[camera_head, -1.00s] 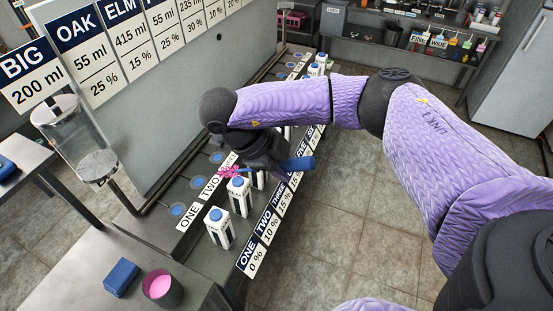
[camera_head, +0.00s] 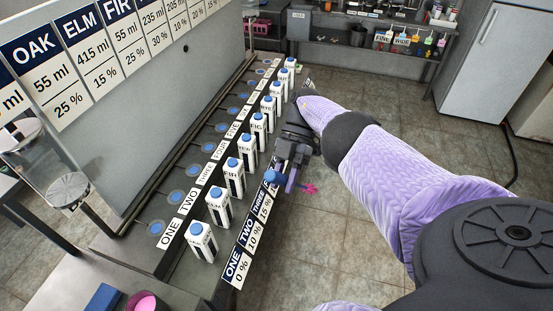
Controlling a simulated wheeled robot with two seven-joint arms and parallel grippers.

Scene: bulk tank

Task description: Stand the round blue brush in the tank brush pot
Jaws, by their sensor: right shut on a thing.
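My right gripper (camera_head: 287,174) is shut on a brush, low beside the front of the carton row. The brush's blue part (camera_head: 271,177) shows left of the fingers and its pink bristles (camera_head: 311,188) stick out on the right; the gripper hides its middle. A dark round pot stands on the back shelf (camera_head: 358,34), but I cannot tell whether it is the tank brush pot. My left gripper is out of view.
A row of white cartons with blue caps (camera_head: 233,172) stands on a labelled rail beside the gripper. A blue block (camera_head: 104,298) lies at the lower left. A grey panel with signs (camera_head: 160,110) rises behind. The tiled floor (camera_head: 390,110) right of the rail is clear.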

